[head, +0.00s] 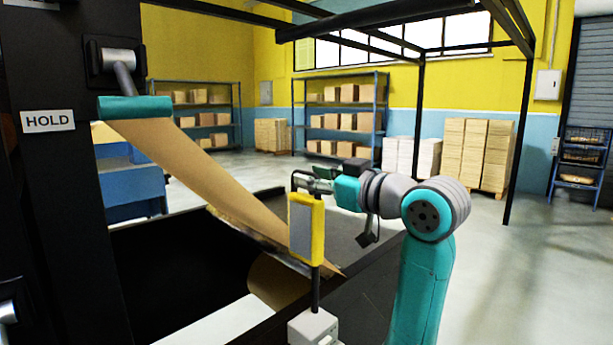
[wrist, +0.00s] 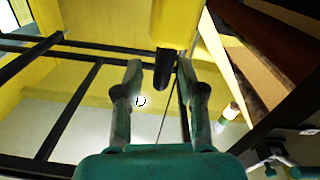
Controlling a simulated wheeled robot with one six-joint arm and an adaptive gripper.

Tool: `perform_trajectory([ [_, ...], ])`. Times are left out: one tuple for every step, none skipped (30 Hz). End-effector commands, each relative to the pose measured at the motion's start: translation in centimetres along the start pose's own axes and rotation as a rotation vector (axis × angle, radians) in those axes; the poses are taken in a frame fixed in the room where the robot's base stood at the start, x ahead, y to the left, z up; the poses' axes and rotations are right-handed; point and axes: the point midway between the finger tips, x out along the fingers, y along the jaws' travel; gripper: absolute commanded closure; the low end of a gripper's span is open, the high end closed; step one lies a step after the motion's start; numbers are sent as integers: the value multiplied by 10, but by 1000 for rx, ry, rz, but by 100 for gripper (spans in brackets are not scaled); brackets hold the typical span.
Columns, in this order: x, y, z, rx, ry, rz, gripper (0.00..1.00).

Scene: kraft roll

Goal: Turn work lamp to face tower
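The yellow work lamp (head: 317,228) stands upright on a black post above a pale base box (head: 313,327). Its grey panel (head: 301,228) shows on the left-front side in the head view. A black bar handle rises over its top. My gripper (head: 304,182) is at the lamp's top, beside the handle. In the wrist view my gripper (wrist: 159,64) has its fingers apart, with a dark bar end (wrist: 164,74) of the yellow lamp (wrist: 172,22) between them. I cannot tell whether they touch it. The dark tower (head: 60,190) with a HOLD sign stands at the left.
A brown paper web (head: 205,180) slopes from a teal roller (head: 135,107) down behind the lamp. A black-edged pit (head: 170,270) lies to the lamp's left. Shelves (head: 340,115) and stacked pallets (head: 478,155) stand far back. The floor at right is clear.

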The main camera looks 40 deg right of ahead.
Motion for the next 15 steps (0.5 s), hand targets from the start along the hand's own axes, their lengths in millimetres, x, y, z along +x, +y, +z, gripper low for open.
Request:
perform_trajectory([
  [-11, 1, 0, -2, 2, 4, 61],
  [-17, 2, 0, -2, 2, 5, 61],
  [-25, 1, 0, -3, 2, 4, 61],
  [-32, 2, 0, -2, 1, 5, 61],
  [-38, 1, 0, -2, 2, 5, 61],
  [-46, 2, 0, -3, 1, 5, 61],
  [-52, 2, 0, -2, 1, 5, 61],
  [-57, 1, 0, -2, 1, 5, 61],
  [-64, 1, 0, -2, 1, 5, 61],
  [-69, 1, 0, -2, 0, 4, 61],
  [-73, 1, 0, -1, 0, 5, 61],
  [-78, 1, 0, -1, 0, 3, 61],
  [-81, 1, 0, -1, 0, 3, 61],
  [-84, 1, 0, -1, 0, 3, 61],
  [-87, 1, 0, 0, 0, 3, 61],
])
